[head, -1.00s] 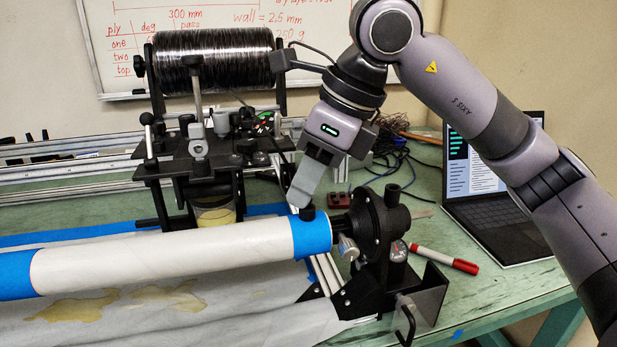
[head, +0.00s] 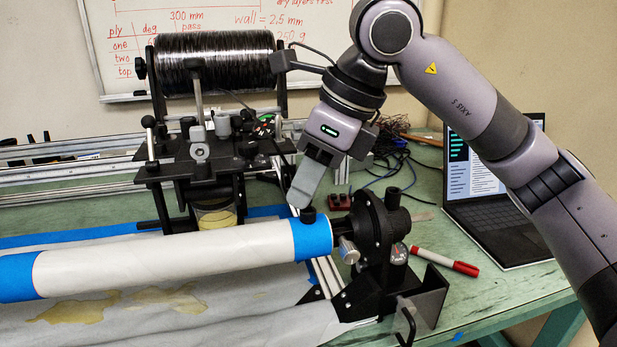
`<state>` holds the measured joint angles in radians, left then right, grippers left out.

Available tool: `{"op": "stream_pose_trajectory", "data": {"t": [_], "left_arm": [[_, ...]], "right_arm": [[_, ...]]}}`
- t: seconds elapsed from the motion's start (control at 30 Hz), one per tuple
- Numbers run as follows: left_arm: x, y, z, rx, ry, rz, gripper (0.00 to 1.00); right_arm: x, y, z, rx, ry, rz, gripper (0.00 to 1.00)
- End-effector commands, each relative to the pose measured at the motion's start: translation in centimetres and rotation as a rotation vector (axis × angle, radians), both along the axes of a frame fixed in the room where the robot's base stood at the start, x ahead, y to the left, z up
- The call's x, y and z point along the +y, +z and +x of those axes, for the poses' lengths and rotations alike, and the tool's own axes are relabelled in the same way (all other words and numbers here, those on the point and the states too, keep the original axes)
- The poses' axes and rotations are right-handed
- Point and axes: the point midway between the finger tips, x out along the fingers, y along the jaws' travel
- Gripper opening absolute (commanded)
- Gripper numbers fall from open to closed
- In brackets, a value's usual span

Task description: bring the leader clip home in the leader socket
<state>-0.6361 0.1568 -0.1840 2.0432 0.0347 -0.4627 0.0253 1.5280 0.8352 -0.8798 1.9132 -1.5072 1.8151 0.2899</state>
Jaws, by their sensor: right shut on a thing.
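My right gripper (head: 300,200) comes in from the upper right and points down at the right end of the white mandrel tube (head: 170,258). It is shut on the leader clip, which its fingers mostly hide. A short black round piece (head: 308,215) shows right at the fingertips, on the blue-taped tube end (head: 313,240). I cannot tell whether this piece is the leader socket or part of the clip, nor whether the clip is seated. My left gripper is not in view.
A black spool (head: 212,62) stands on the carriage (head: 200,165) behind the tube. A black end bearing (head: 378,235) holds the tube's right end, close to my gripper. A red marker (head: 445,261) and a laptop (head: 490,200) lie to the right on the green bench.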

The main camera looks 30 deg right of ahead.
Motion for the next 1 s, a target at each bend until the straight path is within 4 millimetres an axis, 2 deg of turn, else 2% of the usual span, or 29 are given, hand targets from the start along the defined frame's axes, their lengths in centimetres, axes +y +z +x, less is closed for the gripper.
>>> {"op": "stream_pose_trajectory", "data": {"t": [1.0], "left_arm": [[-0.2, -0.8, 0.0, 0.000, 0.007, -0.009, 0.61]], "right_arm": [[0.0, -1.1, 0.0, 0.000, 0.000, 0.000, 0.03]]}}
